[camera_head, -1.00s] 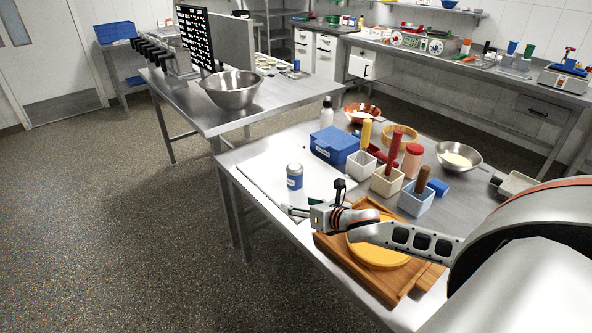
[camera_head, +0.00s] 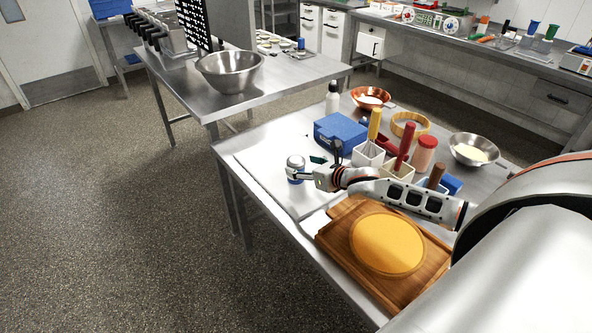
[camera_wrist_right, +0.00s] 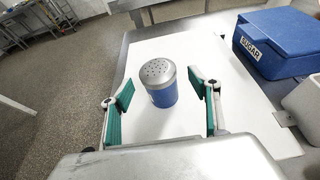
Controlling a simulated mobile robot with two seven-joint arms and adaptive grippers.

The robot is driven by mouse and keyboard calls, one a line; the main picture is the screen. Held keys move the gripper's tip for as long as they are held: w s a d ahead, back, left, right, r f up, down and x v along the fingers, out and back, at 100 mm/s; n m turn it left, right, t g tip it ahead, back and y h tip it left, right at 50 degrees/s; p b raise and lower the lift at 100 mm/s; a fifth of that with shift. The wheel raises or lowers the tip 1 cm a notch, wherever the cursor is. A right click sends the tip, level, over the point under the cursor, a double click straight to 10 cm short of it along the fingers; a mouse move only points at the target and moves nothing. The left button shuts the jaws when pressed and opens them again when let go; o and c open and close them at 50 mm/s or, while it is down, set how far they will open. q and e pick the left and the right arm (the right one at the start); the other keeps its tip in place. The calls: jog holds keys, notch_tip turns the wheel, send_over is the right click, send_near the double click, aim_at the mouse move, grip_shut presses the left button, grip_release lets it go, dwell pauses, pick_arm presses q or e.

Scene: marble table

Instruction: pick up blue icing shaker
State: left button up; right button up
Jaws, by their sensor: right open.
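The blue icing shaker (camera_head: 295,170) stands upright on a white board (camera_head: 262,158) at the left part of the near table. It has a silver perforated lid and a blue body, clear in the right wrist view (camera_wrist_right: 159,83). My right gripper (camera_head: 308,169) is open, its fingers reaching toward the shaker in the head view. In the right wrist view the green-padded fingers (camera_wrist_right: 160,103) stand apart, with the shaker between and slightly beyond them; I cannot tell whether either finger touches it. My left gripper is not in view.
A blue sugar box (camera_head: 340,133) stands right of the shaker, also in the right wrist view (camera_wrist_right: 280,42). Several containers with coloured handles stand beyond my right arm. A wooden board (camera_head: 338,240) with a round yellow disc (camera_head: 387,243) lies in front. The board left of the shaker is clear.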

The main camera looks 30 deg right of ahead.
jog(key=x, duration=0.3)
jog(key=shift+w+a+f, duration=0.2)
jog(key=shift+f, duration=0.05)
jog(key=shift+w+f, duration=0.15)
jog(key=shift+w, duration=0.15)
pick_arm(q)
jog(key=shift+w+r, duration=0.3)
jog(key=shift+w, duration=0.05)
pick_arm(e)
jog(key=c, duration=1.3)
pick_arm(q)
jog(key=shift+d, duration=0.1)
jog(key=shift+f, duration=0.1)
